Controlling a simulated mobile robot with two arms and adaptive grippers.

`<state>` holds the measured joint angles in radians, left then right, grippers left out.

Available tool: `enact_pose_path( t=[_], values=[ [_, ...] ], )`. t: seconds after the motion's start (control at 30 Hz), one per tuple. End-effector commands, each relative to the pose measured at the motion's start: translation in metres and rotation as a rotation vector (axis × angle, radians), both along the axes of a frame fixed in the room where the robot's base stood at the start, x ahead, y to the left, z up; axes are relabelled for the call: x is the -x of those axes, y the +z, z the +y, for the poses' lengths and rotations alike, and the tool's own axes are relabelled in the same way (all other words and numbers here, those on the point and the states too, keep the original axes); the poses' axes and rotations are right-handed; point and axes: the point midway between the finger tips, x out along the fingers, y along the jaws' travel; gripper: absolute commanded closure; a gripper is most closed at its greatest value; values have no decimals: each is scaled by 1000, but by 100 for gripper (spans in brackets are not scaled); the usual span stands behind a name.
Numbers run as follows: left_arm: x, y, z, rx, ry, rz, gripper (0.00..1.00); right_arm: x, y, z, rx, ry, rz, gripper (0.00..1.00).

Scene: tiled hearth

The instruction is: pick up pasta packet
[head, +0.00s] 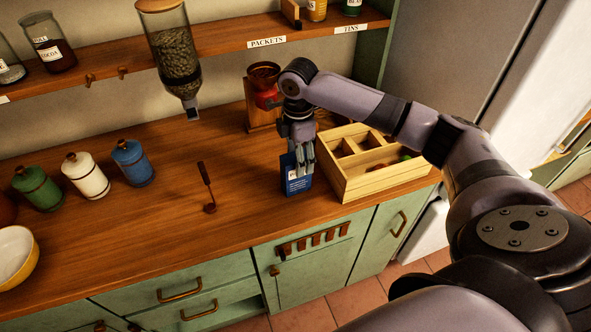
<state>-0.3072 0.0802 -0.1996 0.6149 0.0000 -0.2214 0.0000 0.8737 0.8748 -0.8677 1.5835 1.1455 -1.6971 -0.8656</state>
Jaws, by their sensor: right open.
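The pasta packet appears to be the blue packet (298,186) standing upright on the wooden counter, left of the wooden crate; its print is too small to read. My right gripper (301,168) points down at the packet's top, with its fingers overlapping the upper part in the head view. The gripper is open. The fingers hide part of the packet, and I cannot tell whether they touch it. My left gripper is not in the head view.
A divided wooden crate (345,190) stands close on the right. A dark scoop (208,190) lies to the left, near blue (132,163), white (86,175) and green (38,187) canisters. A shelf (225,48) and glass dispenser (177,60) hang above.

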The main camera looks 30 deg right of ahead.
Motion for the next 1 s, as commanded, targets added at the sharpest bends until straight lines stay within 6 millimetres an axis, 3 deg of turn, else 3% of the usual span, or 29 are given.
enact_pose_path(
  t=[0.03,0.17,0.53,0.8,1.0],
  values=[
    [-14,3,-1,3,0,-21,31,0,-4,0,0,-1,1,42],
    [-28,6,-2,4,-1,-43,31,0,-11,0,1,0,0,42],
    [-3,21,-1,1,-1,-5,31,-1,-57,5,0,0,0,42],
    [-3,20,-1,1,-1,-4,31,-1,-61,5,1,1,-2,42],
    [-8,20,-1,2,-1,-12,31,-1,-60,5,1,0,-2,55]
  ],
)
